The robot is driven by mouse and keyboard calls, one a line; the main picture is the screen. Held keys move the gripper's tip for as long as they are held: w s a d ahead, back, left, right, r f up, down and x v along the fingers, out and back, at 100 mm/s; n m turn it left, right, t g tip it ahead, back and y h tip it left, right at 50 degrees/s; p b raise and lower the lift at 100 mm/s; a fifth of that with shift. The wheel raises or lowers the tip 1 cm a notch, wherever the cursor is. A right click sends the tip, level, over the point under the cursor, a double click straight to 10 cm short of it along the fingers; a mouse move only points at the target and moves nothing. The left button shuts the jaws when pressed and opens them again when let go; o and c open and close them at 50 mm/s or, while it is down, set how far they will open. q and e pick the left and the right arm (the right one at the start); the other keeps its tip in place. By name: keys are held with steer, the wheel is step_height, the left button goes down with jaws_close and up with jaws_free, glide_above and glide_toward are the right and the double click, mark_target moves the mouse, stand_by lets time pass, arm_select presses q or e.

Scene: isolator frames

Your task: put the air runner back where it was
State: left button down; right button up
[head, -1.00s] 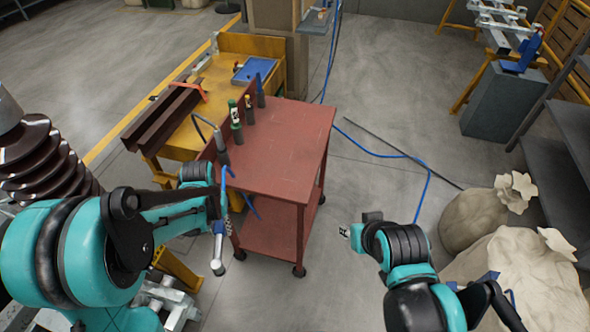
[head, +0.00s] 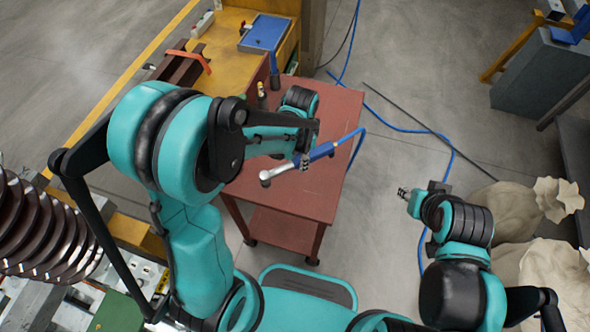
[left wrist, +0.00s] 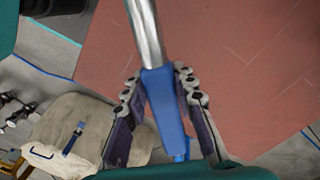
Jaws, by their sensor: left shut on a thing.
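The air runner, with a silver head (head: 280,170) and a blue handle (head: 321,152), is in my left gripper (head: 304,161). In the head view it lies roughly level over the top of the red cart (head: 315,205); I cannot tell whether it touches. In the left wrist view the gripper's fingers (left wrist: 158,88) are shut on either side of the blue handle (left wrist: 163,105), and the silver shaft (left wrist: 145,30) points away. A blue hose (head: 357,140) leaves the handle's end. My right gripper (head: 403,193) is to the right of the cart over the floor, too small to read.
A yellow bench (head: 222,38) with a blue tray (head: 264,32) stands behind the cart. Sacks (head: 510,212) lie at the right. A hose (head: 420,131) and dark cable cross the floor. A ribbed brown insulator (head: 40,230) stands at the left. The cart's front right top is clear.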

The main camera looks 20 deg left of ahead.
arm_select(q)
steer(key=s+d+r+m+p, duration=0.1)
steer(key=s+d+r+m, duration=0.1)
steer(key=d+m, duration=0.5)
steer(key=s+d+r+m+p, duration=0.1)
steer(key=s+d+r+m, duration=0.15)
steer(key=m, duration=0.85)
steer(key=w+a+f+b, duration=0.1)
steer(key=a+f, duration=0.1)
steer(key=a, duration=0.1)
steer(key=w+a+f+b, duration=0.1)
steer(key=a+f, duration=0.1)
steer(key=a, duration=0.1)
steer(key=w+a+f+b, duration=0.1)
steer(key=a+f, duration=0.2)
steer(key=a, duration=0.1)
steer(key=shift+w, duration=0.25)
steer(key=shift+f+b, duration=1.1)
steer(key=shift+f, duration=0.85)
steer(key=shift+f, duration=0.15)
steer(key=c, duration=1.3)
jaws_free()
steer(key=shift+c, duration=0.2)
steer(key=shift+o, duration=0.6)
